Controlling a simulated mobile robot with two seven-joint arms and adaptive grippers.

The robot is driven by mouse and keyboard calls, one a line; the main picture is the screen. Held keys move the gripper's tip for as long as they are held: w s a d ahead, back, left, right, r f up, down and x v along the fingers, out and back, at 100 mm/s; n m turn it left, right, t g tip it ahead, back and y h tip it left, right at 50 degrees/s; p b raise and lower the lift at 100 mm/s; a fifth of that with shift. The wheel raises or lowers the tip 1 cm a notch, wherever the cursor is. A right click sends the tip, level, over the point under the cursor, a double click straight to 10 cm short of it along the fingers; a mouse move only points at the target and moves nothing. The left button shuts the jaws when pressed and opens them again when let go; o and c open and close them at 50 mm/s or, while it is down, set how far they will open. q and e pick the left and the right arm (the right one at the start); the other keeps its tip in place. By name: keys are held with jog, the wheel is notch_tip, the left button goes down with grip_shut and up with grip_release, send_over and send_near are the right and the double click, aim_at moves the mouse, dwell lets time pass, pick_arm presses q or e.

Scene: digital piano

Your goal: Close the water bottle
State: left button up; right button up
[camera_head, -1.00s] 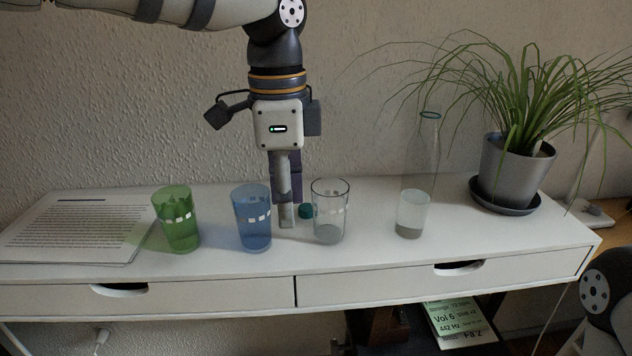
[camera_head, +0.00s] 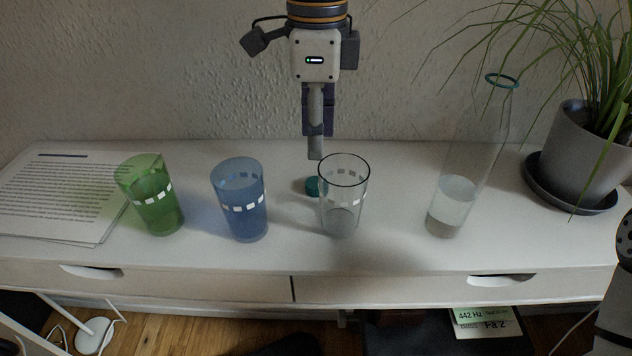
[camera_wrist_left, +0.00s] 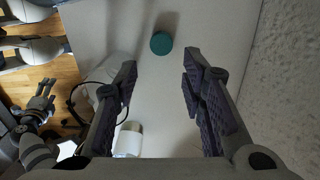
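The clear water bottle (camera_head: 470,165) stands upright on the right of the white desk, open at the top, with a teal ring at its mouth and some water low inside. A small teal cap (camera_head: 312,187) lies on the desk behind and left of the clear glass. My left gripper (camera_head: 316,152) points down just above and behind the cap. In the left wrist view the cap (camera_wrist_left: 161,43) lies ahead of my spread, empty left fingers (camera_wrist_left: 160,78), not between them. My right gripper (camera_wrist_left: 42,98) shows small at the left of that view, its fingers apparently apart.
A green glass (camera_head: 152,200), a blue glass (camera_head: 240,205) and a clear glass (camera_head: 344,200) stand in a row. Papers (camera_head: 55,195) lie at the left. A potted plant (camera_head: 580,150) stands right of the bottle. The wall is close behind.

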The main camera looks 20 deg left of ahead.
aim_at(315, 182)
pick_arm(q)
jog(key=shift+f, duration=1.75)
notch_tip(315, 182, down, 5)
jog(key=shift+a+f, duration=0.1)
jog(key=shift+a, duration=0.05)
jog(key=c, duration=0.5)
notch_tip(315, 182, up, 18)
jog(key=shift+r, duration=0.1)
